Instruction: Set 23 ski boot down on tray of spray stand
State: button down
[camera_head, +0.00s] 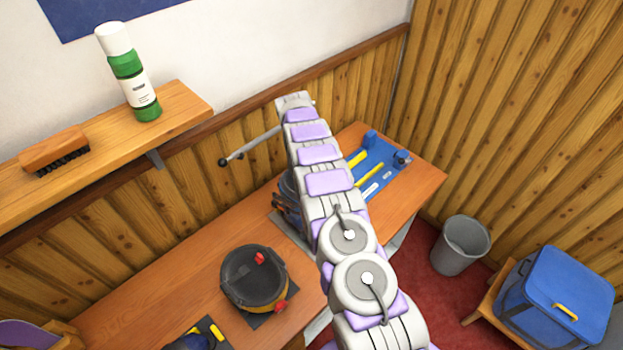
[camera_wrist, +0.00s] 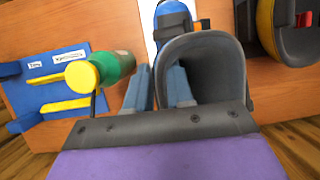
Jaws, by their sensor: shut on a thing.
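A grey-blue ski boot (camera_wrist: 232,65) fills the middle of the wrist view, its open cuff facing the camera and its blue toe part at the top. My gripper (camera_wrist: 160,85) is shut on its cuff: one finger is inside the opening, the other outside. No number on it can be read. In the head view my arm hides the gripper and most of this dark boot (camera_head: 288,190). A blue tray (camera_wrist: 62,105) with yellow parts lies to its left; it also shows in the head view (camera_head: 386,178). I cannot tell surely whether it belongs to the spray stand.
A green bottle with a yellow cap (camera_wrist: 113,68) stands close left of my fingers. Another black boot with red buckles (camera_head: 248,282) stands on the bench (camera_head: 180,290). A shelf (camera_head: 185,108) holds a spray can (camera_head: 138,92) and brush (camera_head: 52,150). A grey bin (camera_head: 460,245) stands on the floor.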

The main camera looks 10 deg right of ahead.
jog(key=shift+a+f, duration=0.15)
jog(key=shift+a, duration=0.25)
jog(key=c, duration=1.1)
grip_release()
jog(key=shift+d, duration=0.25)
jog(key=shift+o, duration=0.9)
jog(key=shift+f, duration=0.1)
jog(key=shift+a, duration=0.15)
